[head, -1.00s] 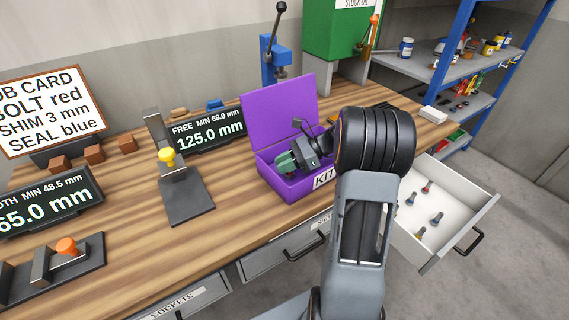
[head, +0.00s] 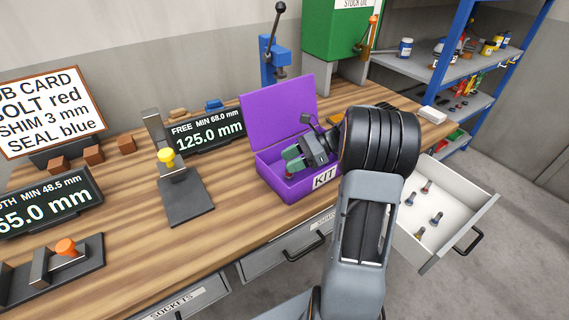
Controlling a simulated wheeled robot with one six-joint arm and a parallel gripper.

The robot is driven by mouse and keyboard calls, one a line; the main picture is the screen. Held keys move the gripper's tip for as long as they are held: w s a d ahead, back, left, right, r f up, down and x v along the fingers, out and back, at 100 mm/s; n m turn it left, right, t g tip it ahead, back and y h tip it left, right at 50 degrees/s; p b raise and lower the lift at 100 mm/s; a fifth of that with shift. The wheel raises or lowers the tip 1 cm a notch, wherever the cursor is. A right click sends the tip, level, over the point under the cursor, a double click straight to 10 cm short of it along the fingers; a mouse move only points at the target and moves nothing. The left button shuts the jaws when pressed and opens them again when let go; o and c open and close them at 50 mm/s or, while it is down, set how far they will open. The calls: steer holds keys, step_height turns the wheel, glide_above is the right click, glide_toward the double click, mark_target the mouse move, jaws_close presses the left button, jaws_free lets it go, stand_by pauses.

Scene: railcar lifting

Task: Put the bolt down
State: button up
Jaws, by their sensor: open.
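The purple kit box (head: 268,180) stands on the bench with its lid up and a KIT label on its front. My gripper (head: 292,162) reaches into it from the right, green fingertips low inside the box. The jaws are open. A small reddish bit, seemingly the bolt (head: 289,176), shows just below the fingertips inside the box; its rest is hidden by the box wall and gripper. I cannot tell whether it touches a finger.
An open drawer (head: 470,215) at the right holds several bolts. A gauge with a yellow knob (head: 166,155) stands left of the box, beside a display (head: 205,132). A blue press (head: 275,60) and green cabinet (head: 335,45) stand behind. Bare bench lies left of the box.

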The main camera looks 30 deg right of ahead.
steer(key=v, duration=0.9)
steer(key=shift+d, duration=0.25)
steer(key=shift+a+r, duration=0.1)
steer(key=s+a+n+h+p, duration=0.2)
steer(key=s+a+n+h, duration=0.4)
steer(key=a+n, duration=0.3)
steer(key=s+a+r+n+h+p, duration=0.1)
steer(key=s+a+n+h+p, duration=0.1)
steer(key=s+a+n+h, duration=0.5)
steer(key=a+n, duration=0.3)
steer(key=n, duration=0.1)
steer(key=shift+s+r+n+t, duration=0.25)
steer(key=shift+n+t, duration=0.05)
steer(key=shift+t, duration=0.1)
